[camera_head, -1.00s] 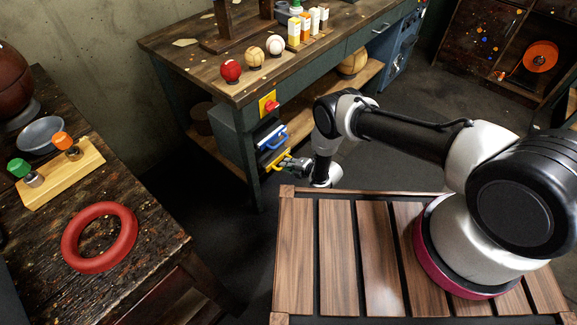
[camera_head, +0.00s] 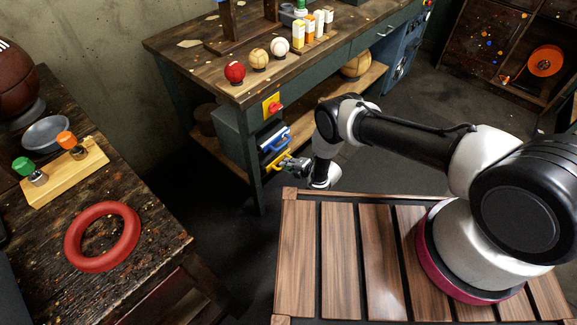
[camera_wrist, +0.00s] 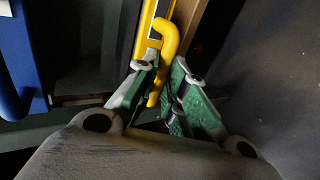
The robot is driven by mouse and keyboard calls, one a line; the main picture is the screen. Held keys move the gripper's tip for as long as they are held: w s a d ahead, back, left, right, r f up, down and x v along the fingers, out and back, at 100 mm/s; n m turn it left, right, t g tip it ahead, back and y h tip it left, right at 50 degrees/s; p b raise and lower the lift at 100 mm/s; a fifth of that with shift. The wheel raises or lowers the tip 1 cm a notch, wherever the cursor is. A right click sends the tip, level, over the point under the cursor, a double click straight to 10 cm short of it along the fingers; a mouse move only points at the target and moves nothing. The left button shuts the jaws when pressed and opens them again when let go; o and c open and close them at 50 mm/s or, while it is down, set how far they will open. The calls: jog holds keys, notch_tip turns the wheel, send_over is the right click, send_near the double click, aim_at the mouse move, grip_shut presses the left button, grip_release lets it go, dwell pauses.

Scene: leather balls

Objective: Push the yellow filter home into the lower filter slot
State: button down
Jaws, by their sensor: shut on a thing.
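The yellow filter (camera_head: 283,153) shows as a yellow handle and front edge at the lower slot of the grey box under the workbench. In the wrist view its yellow handle (camera_wrist: 168,45) runs down between my fingers. My gripper (camera_wrist: 162,100) is shut on this handle, with a green-padded finger on each side. In the head view my gripper (camera_head: 290,166) is at the filter's front. The blue filter (camera_head: 273,140) sits just above it, and its blue handle (camera_wrist: 18,80) is at the left of the wrist view. How deep the yellow filter sits is hard to tell.
The grey box (camera_head: 234,130) carries a red knob on a yellow plate (camera_head: 271,107). The workbench leg (camera_head: 255,180) stands close left of my gripper. Balls and small boxes stand on the workbench top. The floor (camera_head: 400,120) right of the box is clear.

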jog(key=shift+w+a, duration=0.2)
jog(key=shift+a, duration=0.05)
jog(key=c, duration=1.4)
grip_release()
jog(key=v, duration=1.2)
